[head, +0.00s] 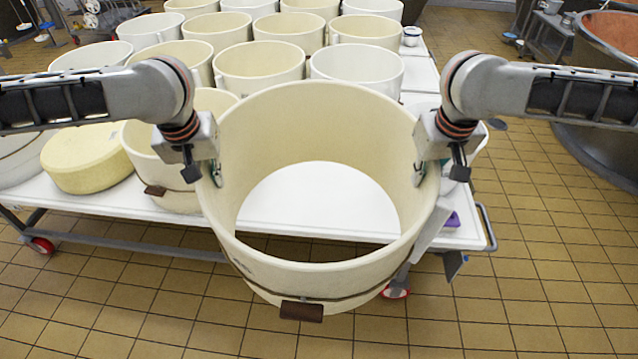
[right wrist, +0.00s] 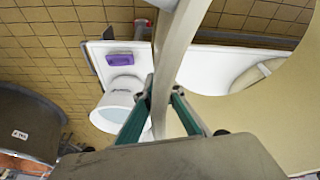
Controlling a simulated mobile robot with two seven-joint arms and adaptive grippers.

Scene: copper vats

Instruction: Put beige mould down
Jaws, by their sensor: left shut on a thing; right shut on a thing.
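The beige mould (head: 318,125) is a large, bottomless ring with a cord and a brown wooden toggle (head: 302,311) on its near side. It is held in front of me at the table's near edge, partly over the white table top. Through it I see white table top and some floor. My left gripper (head: 215,174) is shut on its left wall and my right gripper (head: 419,173) on its right wall. In the right wrist view the fingers (right wrist: 155,100) pinch the mould wall. I cannot tell whether its underside touches the table.
The wheeled white table (head: 90,200) carries several beige and white moulds behind. A round yellowish cheese (head: 84,158) and another mould (head: 160,160) stand at the left. A purple object (right wrist: 120,59) and a white bucket (right wrist: 118,105) are at the right. A copper vat (head: 612,30) stands far right.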

